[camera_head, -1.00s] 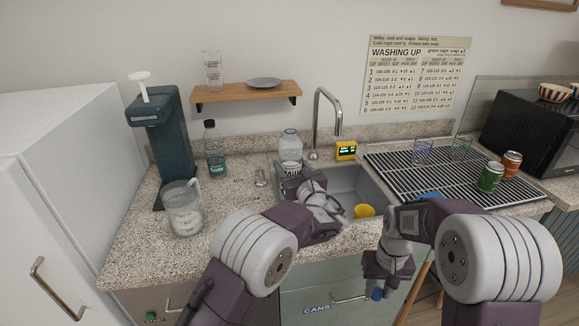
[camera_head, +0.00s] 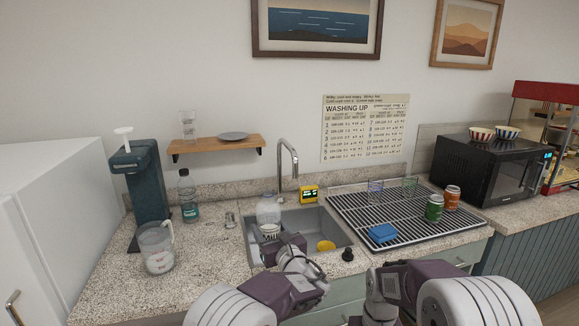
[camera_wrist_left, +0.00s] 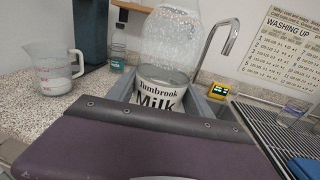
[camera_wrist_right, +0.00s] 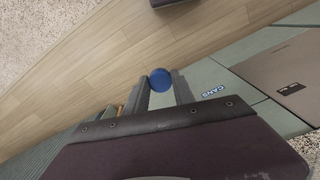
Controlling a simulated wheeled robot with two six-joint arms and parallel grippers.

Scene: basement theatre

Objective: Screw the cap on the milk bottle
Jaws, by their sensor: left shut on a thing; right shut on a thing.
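The clear milk bottle (camera_head: 268,210) stands upright over the sink's left side, its label reading Milk. My left gripper (camera_head: 277,240) is shut on its lower part. In the left wrist view the bottle (camera_wrist_left: 168,45) rises between the fingers; its top is cut off there. The blue cap (camera_wrist_right: 161,80) is between the fingertips of my right gripper (camera_wrist_right: 162,84), which is shut on it. The right gripper's fingers and the cap are below the edge of the head view. The cap is well apart from the bottle, beside the cabinet front.
A drying rack (camera_head: 345,203) with cans, glasses and a blue sponge (camera_head: 382,233) lies to the right. A measuring jug (camera_head: 157,250) and a capped bottle (camera_head: 188,197) stand left.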

